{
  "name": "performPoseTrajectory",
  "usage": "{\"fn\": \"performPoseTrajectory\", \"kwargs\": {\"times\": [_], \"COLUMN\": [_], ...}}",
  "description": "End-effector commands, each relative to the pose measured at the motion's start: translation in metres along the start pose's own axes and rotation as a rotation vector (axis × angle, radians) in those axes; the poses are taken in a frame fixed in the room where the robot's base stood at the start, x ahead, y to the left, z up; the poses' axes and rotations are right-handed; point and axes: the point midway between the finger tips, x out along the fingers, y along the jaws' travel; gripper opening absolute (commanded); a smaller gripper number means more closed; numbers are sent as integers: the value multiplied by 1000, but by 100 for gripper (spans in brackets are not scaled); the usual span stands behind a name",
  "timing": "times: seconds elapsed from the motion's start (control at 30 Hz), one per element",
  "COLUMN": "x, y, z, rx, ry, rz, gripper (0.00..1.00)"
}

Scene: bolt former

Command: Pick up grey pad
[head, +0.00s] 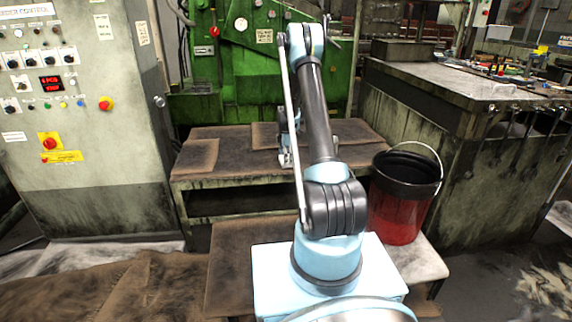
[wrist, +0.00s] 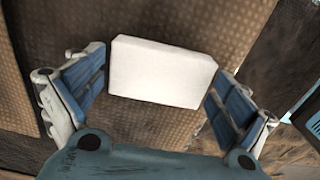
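A pale, almost white block-shaped pad (wrist: 161,72) lies on a brown textured surface in the wrist view. It looks like the grey pad. My gripper (wrist: 152,98) is open, with one blue-lined finger to the left of the pad and one to the right. Gaps show between the fingers and the pad, more clearly at the lower right. I cannot tell the height of the fingertips above the surface. In the head view my gripper (head: 286,152) is small and partly hidden by my arm, over the low brown table. The pad does not show there.
The low table (head: 200,158) stands before a green machine (head: 225,75). A red and black bucket (head: 402,200) is right of my arm, beside a workbench (head: 470,90) with tools. A grey control cabinet (head: 85,130) stands at the left.

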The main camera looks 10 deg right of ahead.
Motion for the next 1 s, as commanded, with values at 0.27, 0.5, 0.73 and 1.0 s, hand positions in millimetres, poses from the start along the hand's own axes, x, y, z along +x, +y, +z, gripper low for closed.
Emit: {"fn": "performPoseTrajectory", "kwargs": {"times": [0.27,0.5,0.73,1.0], "x": [0,-5,-38,-82], "y": [0,0,0,0], "z": [0,0,0,0], "rx": [0,0,0,0], "ry": [0,0,0,0], "rz": [0,0,0,0], "gripper": [74,74,74,74]}}
